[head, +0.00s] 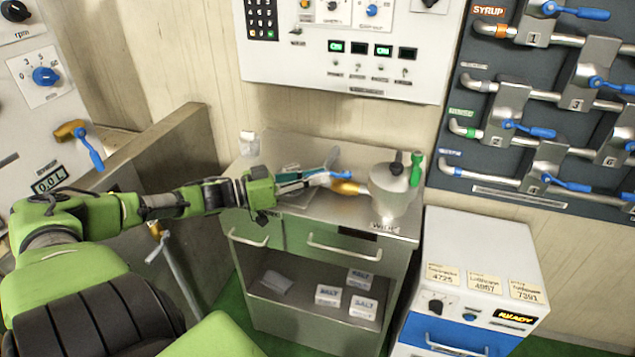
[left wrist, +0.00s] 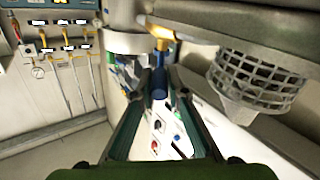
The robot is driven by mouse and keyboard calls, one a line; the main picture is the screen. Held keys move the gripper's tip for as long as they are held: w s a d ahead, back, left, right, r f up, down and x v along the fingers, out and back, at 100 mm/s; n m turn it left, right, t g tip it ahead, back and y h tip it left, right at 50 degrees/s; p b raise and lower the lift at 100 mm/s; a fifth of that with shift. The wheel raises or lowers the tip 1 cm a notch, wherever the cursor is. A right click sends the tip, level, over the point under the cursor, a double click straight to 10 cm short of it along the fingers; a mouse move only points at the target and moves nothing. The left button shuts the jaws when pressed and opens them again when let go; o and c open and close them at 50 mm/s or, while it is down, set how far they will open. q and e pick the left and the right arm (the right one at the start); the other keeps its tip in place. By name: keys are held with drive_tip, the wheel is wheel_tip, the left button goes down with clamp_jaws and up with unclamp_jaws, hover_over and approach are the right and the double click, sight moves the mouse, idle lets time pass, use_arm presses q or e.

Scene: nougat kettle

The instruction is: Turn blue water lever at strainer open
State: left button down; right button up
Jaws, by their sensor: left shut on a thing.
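The blue water lever (head: 341,174) sits on a brass valve (head: 348,187) at the left side of a metal vessel (head: 392,195) on the steel cabinet. In the left wrist view the blue lever (left wrist: 159,84) hangs from the brass fitting (left wrist: 160,32), between my fingertips. My left gripper (head: 322,177) reaches in from the left and is shut on the lever; its fingers (left wrist: 160,88) stand on both sides of it. A mesh strainer basket (left wrist: 258,75) shows to the right in the wrist view. My right gripper is not in view.
The steel cabinet (head: 300,285) has drawers and a shelf with small white boxes (head: 328,296). A white unit (head: 475,265) stands to its right. A control panel (head: 350,75) and a dark pipe panel (head: 545,120) with several blue levers are on the wall.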

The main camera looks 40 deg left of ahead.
use_arm(q)
drive_tip(key=shift+a, duration=0.1)
drive_tip(key=c, duration=2)
unclamp_jaws()
drive_tip(key=shift+s, duration=0.1)
drive_tip(key=shift+v, duration=5.9)
drive_tip(key=shift+a, duration=0.1)
